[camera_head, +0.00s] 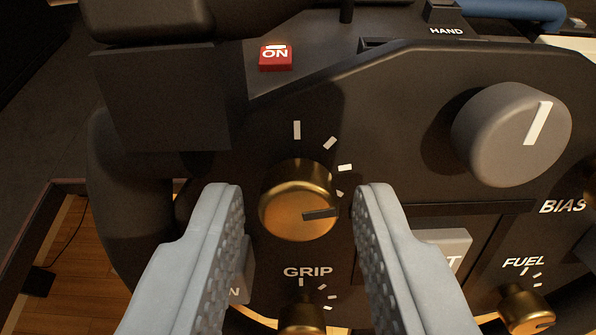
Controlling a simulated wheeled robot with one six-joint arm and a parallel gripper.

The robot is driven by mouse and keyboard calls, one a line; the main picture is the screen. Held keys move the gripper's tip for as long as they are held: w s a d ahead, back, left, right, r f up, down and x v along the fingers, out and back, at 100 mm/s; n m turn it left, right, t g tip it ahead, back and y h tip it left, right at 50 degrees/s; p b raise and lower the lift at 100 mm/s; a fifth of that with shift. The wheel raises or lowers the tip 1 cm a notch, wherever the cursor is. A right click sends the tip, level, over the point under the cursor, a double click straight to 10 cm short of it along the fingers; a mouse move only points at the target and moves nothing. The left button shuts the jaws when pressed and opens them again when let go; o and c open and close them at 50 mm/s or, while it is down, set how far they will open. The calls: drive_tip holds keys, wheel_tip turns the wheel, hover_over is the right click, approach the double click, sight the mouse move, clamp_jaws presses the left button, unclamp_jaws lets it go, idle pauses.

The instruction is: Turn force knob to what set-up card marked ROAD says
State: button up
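A gold knob (290,213) sits on the dark wheel face at the picture's centre. Its dark pointer line points right and slightly upward. Several pale tick marks arc from above it round to its right. No word FORCE is readable, so I cannot tell for sure that this is the force knob. My gripper (299,188) is open, with one pale blue finger on each side of this knob and a visible gap to each finger. No card marked ROAD is readable in view.
A larger grey knob (495,138) with a white line stands at the right. Smaller gold knobs labelled GRIP (302,320) and FUEL (526,312) sit below. A red ON switch (275,60) is at the top. Buttons partly show behind my fingers.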

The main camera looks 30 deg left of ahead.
drive_tip(key=shift+w+a+f, duration=0.15)
drive_tip(key=shift+w, duration=0.15)
drive_tip(key=c, duration=0.7)
